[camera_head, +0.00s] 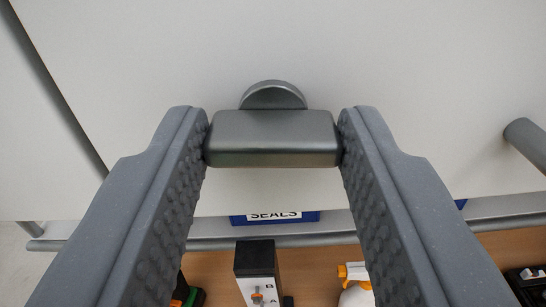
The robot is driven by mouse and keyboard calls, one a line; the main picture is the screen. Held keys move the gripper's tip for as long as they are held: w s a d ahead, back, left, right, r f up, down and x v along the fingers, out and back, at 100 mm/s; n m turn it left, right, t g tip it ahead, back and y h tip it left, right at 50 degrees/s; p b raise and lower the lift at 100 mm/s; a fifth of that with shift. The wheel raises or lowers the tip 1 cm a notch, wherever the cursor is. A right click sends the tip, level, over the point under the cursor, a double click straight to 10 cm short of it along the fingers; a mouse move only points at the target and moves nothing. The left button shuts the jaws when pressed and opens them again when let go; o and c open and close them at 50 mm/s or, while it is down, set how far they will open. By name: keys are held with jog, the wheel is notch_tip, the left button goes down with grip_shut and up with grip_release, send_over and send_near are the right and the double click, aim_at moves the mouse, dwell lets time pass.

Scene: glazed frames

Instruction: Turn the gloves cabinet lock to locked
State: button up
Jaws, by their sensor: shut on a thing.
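A grey metal lock knob (285,150) sits on a white cabinet door (400,60), with a round grey base showing behind it. Its bar-shaped grip lies level across the picture. My gripper (272,136) is shut on the knob, one ridged finger pressing each end of the bar. No word "gloves" and no lock marking shows in view. The only readable label, a blue one (274,216) below the door, says SEALS.
A grey handle (525,140) stands out at the right. Below, a grey rail (220,243) crosses above a brown surface (318,265) holding a black-and-white device (256,262) and a white-and-orange item (355,290).

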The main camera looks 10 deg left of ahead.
jog(key=shift+d+f+m+b, duration=0.1)
jog(key=shift+f+m+b, duration=0.15)
jog(key=shift+m+b, duration=0.55)
jog(key=shift+r+m+b, duration=0.15)
jog(key=shift+m+b, duration=0.35)
jog(key=shift+m, duration=0.2)
jog(key=shift+r+m, duration=0.15)
jog(key=shift+m, duration=0.85)
jog(key=m+p, duration=0.1)
jog(key=m, duration=0.2)
jog(key=shift+m+p, duration=0.3)
jog(key=shift+p, duration=0.05)
jog(key=m+p, duration=0.2)
jog(key=m, duration=0.3)
jog(key=shift+d, duration=0.1)
jog(key=shift+f+m+p, duration=0.15)
jog(key=shift+m+p, duration=0.3)
jog(key=shift+m, duration=0.35)
jog(key=shift+f+m+p, duration=0.15)
jog(key=shift+m+p, duration=0.3)
jog(key=shift+m, duration=0.35)
